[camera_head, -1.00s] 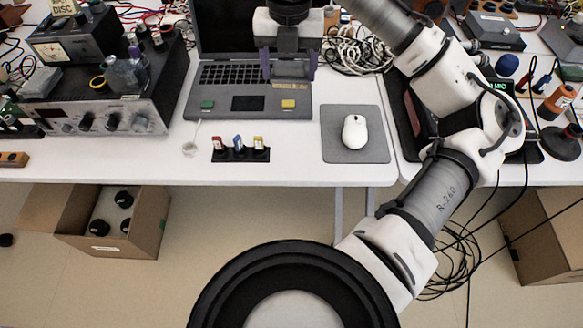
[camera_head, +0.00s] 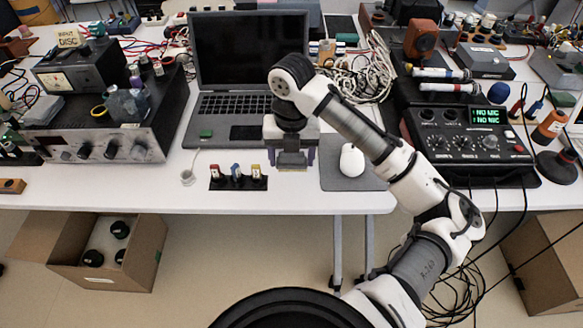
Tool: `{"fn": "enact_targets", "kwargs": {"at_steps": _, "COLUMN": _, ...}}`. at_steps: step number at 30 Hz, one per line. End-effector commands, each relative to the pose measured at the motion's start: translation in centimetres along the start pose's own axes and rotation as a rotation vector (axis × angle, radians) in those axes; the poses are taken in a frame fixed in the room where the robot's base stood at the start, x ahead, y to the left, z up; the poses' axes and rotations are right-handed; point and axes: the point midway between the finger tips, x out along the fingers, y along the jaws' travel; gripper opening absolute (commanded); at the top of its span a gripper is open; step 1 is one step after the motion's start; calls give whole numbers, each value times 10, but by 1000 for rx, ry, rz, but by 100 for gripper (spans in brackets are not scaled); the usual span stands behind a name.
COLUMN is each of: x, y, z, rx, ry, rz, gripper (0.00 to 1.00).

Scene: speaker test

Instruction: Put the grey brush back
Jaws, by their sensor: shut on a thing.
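My gripper (camera_head: 291,163) points down over the front edge of the laptop, with a purple finger on each side. It is shut on a grey piece, which I take to be the grey brush (camera_head: 292,158); only a small part shows, and its lower end is hard to make out. A black rack (camera_head: 238,184) stands on the white table just left of my gripper. It holds small upright pieces with red, blue and yellow tops. The gripper is apart from the rack in the picture; its height above the table is unclear.
A white mouse (camera_head: 352,160) sits on a grey pad (camera_head: 335,178) to the right. The table's front edge (camera_head: 300,205) is close. A black mixer (camera_head: 465,140) stands right.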

Motion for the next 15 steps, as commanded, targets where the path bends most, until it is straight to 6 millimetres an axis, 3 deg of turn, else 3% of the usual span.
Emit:
{"fn": "enact_targets", "kwargs": {"at_steps": 9, "x": 40, "y": 0, "z": 0, "rx": 1, "ry": 1, "rz": 0, "gripper": 46}}
{"fn": "enact_targets", "kwargs": {"at_steps": 15, "x": 45, "y": 0, "z": 0, "rx": -1, "ry": -1, "rz": 1, "gripper": 46}}
